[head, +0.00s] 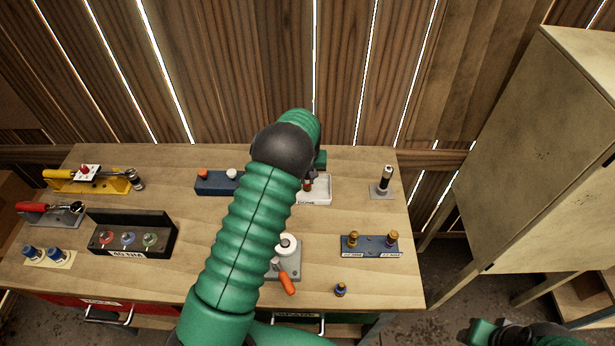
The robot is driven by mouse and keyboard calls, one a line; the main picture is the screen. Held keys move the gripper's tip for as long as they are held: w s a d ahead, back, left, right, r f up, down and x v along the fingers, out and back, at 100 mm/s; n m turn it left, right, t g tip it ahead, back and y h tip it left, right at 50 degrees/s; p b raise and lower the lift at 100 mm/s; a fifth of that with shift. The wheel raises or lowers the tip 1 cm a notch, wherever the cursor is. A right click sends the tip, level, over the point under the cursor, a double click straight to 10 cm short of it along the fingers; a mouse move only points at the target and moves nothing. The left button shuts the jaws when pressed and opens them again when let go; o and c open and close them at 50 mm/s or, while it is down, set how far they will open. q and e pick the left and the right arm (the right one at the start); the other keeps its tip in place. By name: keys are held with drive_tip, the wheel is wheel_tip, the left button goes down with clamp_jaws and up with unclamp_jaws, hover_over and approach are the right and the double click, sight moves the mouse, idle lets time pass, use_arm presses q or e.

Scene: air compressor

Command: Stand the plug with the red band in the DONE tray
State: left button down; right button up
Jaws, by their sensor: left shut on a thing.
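The white DONE tray (322,197) sits at the back middle of the bench, partly hidden behind my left arm. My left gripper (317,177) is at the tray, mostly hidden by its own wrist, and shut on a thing. A small dark piece with a reddish part (308,184) shows below it, over or in the tray; I take it as the plug with the red band. I cannot tell whether it touches the tray floor. My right gripper (485,331) is at the bottom right, off the bench; its fingers are unclear.
A blue block with orange and white knobs (213,183) is left of the tray. A post on a grey plate (384,182) stands right. A blue rack (370,246) holds two brass-coloured fittings. A small blue-and-brass piece (341,289) stands near the front edge. A dark box (132,235) is left.

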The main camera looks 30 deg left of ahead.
use_arm(q)
drive_tip(key=shift+a+f, duration=0.15)
drive_tip(key=shift+f, duration=0.15)
drive_tip(key=shift+f+b, duration=0.25)
drive_tip(key=shift+b, duration=0.1)
drive_tip(key=c, duration=1.3)
unclamp_jaws()
drive_tip(key=shift+r, duration=0.1)
wheel_tip(320, 180, up, 6)
drive_tip(key=p, duration=0.4)
drive_tip(key=shift+r+p, duration=0.15)
drive_tip(key=shift+p, duration=0.25)
